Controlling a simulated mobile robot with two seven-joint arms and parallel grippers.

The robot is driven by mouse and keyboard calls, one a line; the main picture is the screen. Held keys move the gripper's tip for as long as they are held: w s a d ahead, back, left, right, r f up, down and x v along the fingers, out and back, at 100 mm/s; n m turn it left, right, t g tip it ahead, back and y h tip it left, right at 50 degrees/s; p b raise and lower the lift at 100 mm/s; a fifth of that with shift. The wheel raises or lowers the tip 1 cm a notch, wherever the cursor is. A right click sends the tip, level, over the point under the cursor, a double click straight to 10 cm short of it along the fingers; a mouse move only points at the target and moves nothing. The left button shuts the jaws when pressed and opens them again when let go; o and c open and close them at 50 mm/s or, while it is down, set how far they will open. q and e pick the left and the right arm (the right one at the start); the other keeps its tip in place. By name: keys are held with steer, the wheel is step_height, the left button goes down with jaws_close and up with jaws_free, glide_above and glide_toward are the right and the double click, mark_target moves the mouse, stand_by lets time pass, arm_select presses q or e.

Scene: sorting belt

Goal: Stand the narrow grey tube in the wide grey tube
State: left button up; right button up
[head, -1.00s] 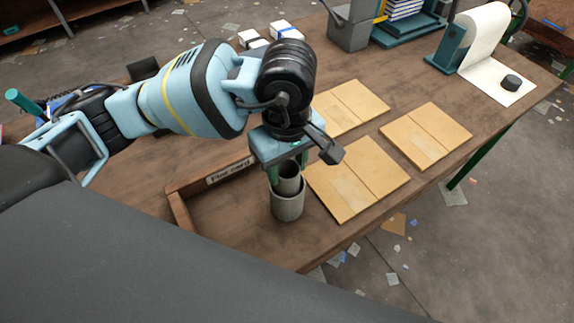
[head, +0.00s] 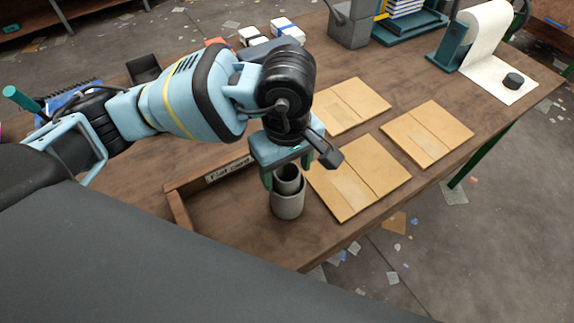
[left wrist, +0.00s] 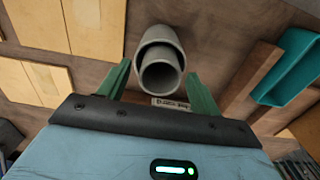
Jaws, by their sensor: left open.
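The wide grey tube (head: 288,207) stands upright on the table; it also shows in the left wrist view (left wrist: 158,34). The narrow grey tube (head: 287,183) stands inside it, its upper end above the wide rim. In the left wrist view the narrow tube (left wrist: 159,58) lies within the wide one, toward the near side. My left gripper (head: 284,177) is just above, pointing down. Its green fingers are spread to either side of the narrow tube, with gaps showing in the left wrist view (left wrist: 160,82). My right gripper is not in view.
Flat cardboard pieces (head: 358,178) lie close to the right of the tubes. A low wooden frame (head: 180,205) with a label (head: 230,170) is at the left. A paper roll stand (head: 448,48) and a grey box (head: 348,32) stand at the back.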

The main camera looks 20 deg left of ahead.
arm_select(q)
steer(key=shift+r, duration=0.15)
step_height(320, 180, up, 12)
steer(key=shift+r, duration=0.2)
stand_by(0.7)
